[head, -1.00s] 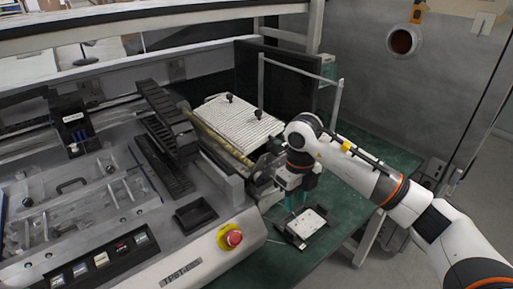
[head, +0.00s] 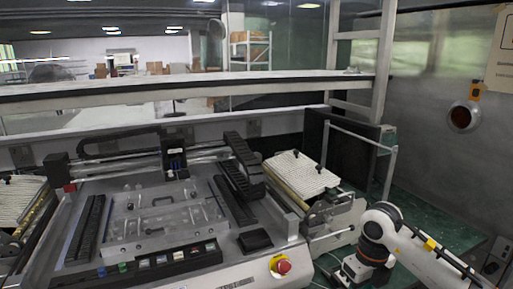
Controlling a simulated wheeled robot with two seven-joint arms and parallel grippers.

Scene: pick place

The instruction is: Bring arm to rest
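My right arm (head: 425,255) comes in from the lower right, white with orange rings, bent downward at the wrist. My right gripper (head: 366,273) points down at the bottom edge of the view, over the green table. Its fingers are cut off or hidden, so their opening does not show. A small dark and white piece (head: 341,277) shows by it at the bottom edge; I cannot tell whether they touch. My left arm and gripper are not in view.
A large grey machine (head: 165,265) with a red stop button (head: 283,266) fills the left and middle. A ribbed white plate (head: 300,174) lies beyond my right wrist. A metal frame bar (head: 200,89) crosses behind. Green table (head: 440,225) is bare right of the plate.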

